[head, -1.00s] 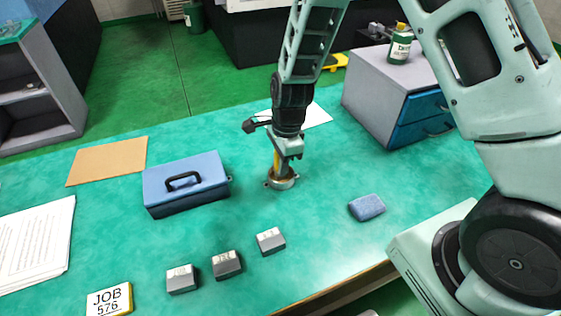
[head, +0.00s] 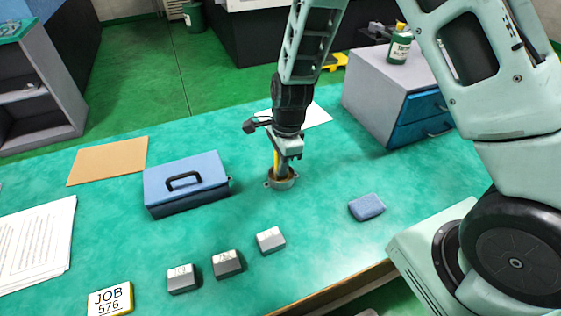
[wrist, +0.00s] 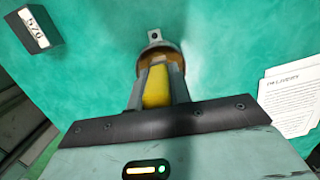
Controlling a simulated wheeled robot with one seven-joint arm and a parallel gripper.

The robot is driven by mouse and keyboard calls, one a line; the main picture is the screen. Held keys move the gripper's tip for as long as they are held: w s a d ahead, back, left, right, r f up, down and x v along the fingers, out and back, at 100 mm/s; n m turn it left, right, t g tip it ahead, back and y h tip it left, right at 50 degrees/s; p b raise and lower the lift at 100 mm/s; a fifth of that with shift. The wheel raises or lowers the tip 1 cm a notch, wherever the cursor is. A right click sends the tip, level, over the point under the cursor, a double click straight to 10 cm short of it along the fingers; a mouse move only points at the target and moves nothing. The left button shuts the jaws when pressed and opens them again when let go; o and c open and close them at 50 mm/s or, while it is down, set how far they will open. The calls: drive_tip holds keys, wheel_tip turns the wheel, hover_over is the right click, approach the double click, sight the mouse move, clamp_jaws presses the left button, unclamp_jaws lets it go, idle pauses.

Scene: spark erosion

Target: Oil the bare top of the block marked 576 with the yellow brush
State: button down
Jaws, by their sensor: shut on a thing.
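My gripper (head: 284,162) is shut on the yellow brush (wrist: 157,85) and points down at a small round metal pot (head: 283,184). The brush's lower end is inside the pot or hidden by its rim; the bristles do not show. In the wrist view the pot (wrist: 158,50) has a brownish inside and a tab with a hole. A grey block (wrist: 38,28) at upper left there carries a number that looks like 576. It seems to be the rightmost block (head: 270,240) in the head view, where its marking is unreadable.
Two similar grey blocks (head: 228,263) (head: 181,278) stand left of it. A sign (head: 110,300) reads JOB 576. A blue toolbox (head: 185,185) stands left of the pot, a blue sponge (head: 367,207) lies right. The green table between pot and blocks is clear.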

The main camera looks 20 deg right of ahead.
wheel_tip(320, 180, up, 7)
drive_tip(key=p, duration=0.6)
drive_tip(key=shift+p, duration=0.4)
drive_tip(key=shift+d+f, duration=0.1)
idle(0.4)
